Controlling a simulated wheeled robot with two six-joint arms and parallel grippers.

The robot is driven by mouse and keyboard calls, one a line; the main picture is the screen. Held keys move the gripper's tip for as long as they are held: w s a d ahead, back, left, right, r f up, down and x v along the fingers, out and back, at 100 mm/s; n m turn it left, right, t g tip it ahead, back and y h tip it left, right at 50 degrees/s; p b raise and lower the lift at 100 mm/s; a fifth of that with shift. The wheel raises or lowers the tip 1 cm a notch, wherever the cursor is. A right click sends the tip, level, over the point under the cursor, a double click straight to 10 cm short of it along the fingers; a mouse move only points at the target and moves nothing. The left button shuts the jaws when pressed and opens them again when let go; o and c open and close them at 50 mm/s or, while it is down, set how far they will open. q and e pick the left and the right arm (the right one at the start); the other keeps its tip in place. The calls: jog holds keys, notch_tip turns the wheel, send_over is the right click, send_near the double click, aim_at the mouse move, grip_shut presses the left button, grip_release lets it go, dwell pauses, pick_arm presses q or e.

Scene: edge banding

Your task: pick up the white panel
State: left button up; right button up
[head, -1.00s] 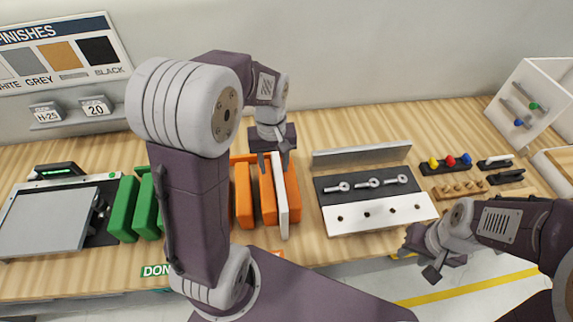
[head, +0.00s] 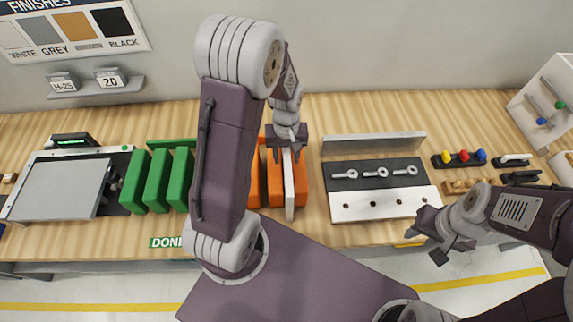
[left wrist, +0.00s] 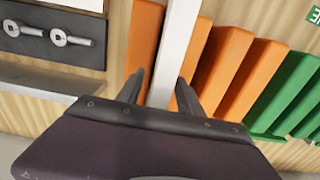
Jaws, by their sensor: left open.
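The white panel (head: 289,190) stands upright on edge in an orange rack (head: 275,188), between orange dividers. It also shows in the left wrist view (left wrist: 176,45), running between my two fingers. My left gripper (head: 287,152) is over the panel's far part. In the left wrist view the left gripper (left wrist: 160,92) is open, with one finger on each side of the panel; I cannot tell whether either finger touches it. My right gripper (head: 427,246) is in front of the bench's right part, empty, with its fingers apart.
Green rack dividers (head: 157,180) stand left of the orange rack, partly behind my left arm. A hardware tray with eye bolts (head: 375,174) lies close on the right. A grey-plated machine (head: 65,188) sits far left. Coloured knobs (head: 464,157) stand farther right.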

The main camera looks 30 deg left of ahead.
pick_arm(q)
jog(key=shift+s+f, duration=0.1)
jog(key=shift+f, duration=0.1)
grip_shut()
jog(key=shift+w, duration=0.25)
dwell(1.1)
